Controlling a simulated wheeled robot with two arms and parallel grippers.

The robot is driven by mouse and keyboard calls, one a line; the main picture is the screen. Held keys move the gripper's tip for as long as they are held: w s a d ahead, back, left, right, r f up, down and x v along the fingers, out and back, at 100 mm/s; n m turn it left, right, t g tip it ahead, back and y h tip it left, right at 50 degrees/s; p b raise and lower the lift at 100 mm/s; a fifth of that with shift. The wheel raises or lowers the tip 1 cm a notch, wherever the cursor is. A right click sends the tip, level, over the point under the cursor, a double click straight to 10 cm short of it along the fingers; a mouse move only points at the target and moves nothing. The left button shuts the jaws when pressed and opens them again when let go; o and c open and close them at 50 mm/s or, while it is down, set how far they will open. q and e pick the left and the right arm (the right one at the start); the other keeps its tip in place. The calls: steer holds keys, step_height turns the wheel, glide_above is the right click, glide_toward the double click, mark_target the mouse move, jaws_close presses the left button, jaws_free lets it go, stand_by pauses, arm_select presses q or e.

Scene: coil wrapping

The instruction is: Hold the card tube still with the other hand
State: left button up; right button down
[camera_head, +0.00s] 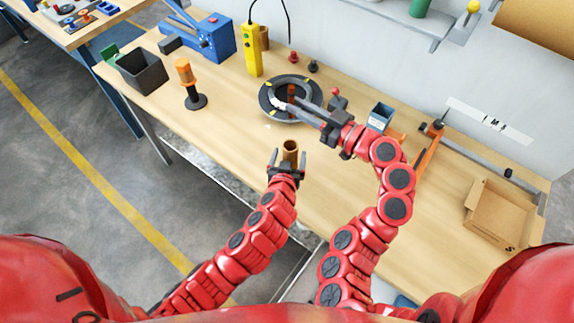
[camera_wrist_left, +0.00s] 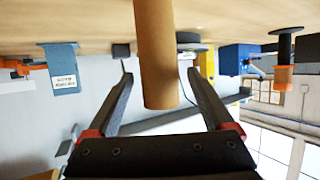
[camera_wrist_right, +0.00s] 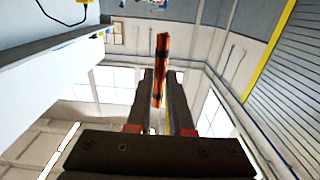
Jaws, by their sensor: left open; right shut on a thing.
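The brown card tube (camera_head: 290,147) stands upright on the bench near its front edge. My left gripper (camera_head: 288,157) is open, with a finger on each side of the tube. In the left wrist view the tube (camera_wrist_left: 157,55) shows between the spread fingers, with gaps on both sides. My right gripper (camera_head: 284,103) reaches over the dark ring-shaped stand (camera_head: 267,98). It is shut on a copper-orange coil with dark bands, seen in the right wrist view (camera_wrist_right: 161,68) and upright in the head view (camera_head: 291,91).
A black bin (camera_head: 142,72), an orange spool on a stand (camera_head: 188,80) and a yellow control box (camera_head: 251,50) stand to the left.

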arm_select(q)
steer(key=shift+x, duration=0.9)
steer(key=shift+w+f, duration=0.15)
steer(key=shift+w, duration=0.15)
steer(key=shift+c, duration=0.2)
jaws_close()
stand_by(0.4)
